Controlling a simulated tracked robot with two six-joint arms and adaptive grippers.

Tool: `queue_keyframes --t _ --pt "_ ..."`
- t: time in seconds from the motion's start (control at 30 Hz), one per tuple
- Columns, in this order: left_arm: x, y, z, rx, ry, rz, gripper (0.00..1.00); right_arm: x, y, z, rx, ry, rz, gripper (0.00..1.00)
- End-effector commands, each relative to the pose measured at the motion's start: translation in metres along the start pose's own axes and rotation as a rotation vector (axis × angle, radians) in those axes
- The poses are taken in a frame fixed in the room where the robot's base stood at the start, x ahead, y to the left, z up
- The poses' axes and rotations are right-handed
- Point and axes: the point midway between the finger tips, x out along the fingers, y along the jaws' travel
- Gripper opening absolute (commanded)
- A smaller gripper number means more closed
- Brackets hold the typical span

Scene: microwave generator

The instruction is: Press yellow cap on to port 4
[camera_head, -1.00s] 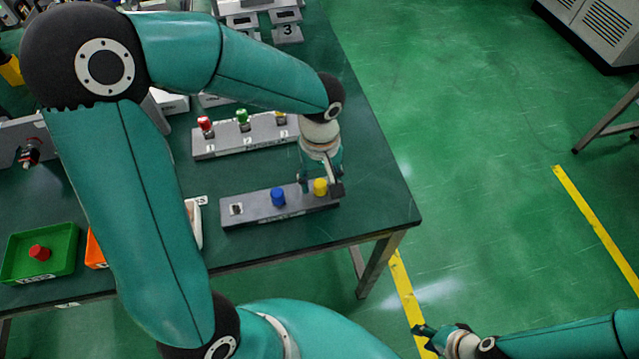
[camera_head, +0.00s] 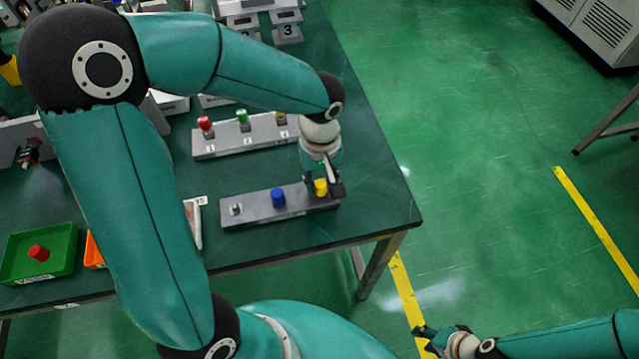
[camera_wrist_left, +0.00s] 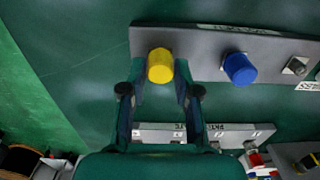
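The yellow cap (camera_head: 320,187) stands upright at the right end of the near grey port block (camera_head: 256,210). It also shows in the left wrist view (camera_wrist_left: 160,65), at the block's left end there. My left gripper (camera_head: 322,184) is over that end, its fingers on either side of the cap. In the left wrist view the fingers (camera_wrist_left: 160,78) are apart, with a narrow gap beside the cap. The port under the cap is hidden, and its number cannot be read. My right gripper (camera_head: 426,338) is empty at the bottom, away from the table, its fingers apart.
A blue cap (camera_head: 278,197) stands mid-block, and a bare port (camera_head: 237,209) is at its left end. A second block (camera_head: 240,140) behind carries red, green and yellow caps. A green tray (camera_head: 70,262) holds a red cap. The table's right edge is close by.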

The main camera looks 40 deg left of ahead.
Motion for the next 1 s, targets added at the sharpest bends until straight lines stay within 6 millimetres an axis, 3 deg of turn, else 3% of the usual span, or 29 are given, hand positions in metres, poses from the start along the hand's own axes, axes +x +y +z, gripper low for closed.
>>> queue_keyframes --t 0.03,0.13,0.17,0.67,1.0 --pt "0.000 0.000 0.000 0.000 0.000 0.000 0.18 0.000 0.000 0.000 0.000 0.000 0.000 0.40" --pt "0.000 0.000 0.000 0.000 0.000 0.000 0.01 0.000 0.000 0.000 0.000 0.000 0.000 0.40" --pt "0.000 0.000 0.000 0.000 0.000 0.000 0.00 0.000 0.000 0.000 0.000 0.000 0.000 0.40" --pt "-0.001 0.000 0.000 0.000 0.000 0.000 0.00 -0.001 0.000 0.000 0.000 0.000 0.000 0.40" --pt "-0.014 0.000 0.000 0.001 0.001 0.001 0.00 -0.009 -0.003 0.000 0.000 0.000 0.000 0.40"
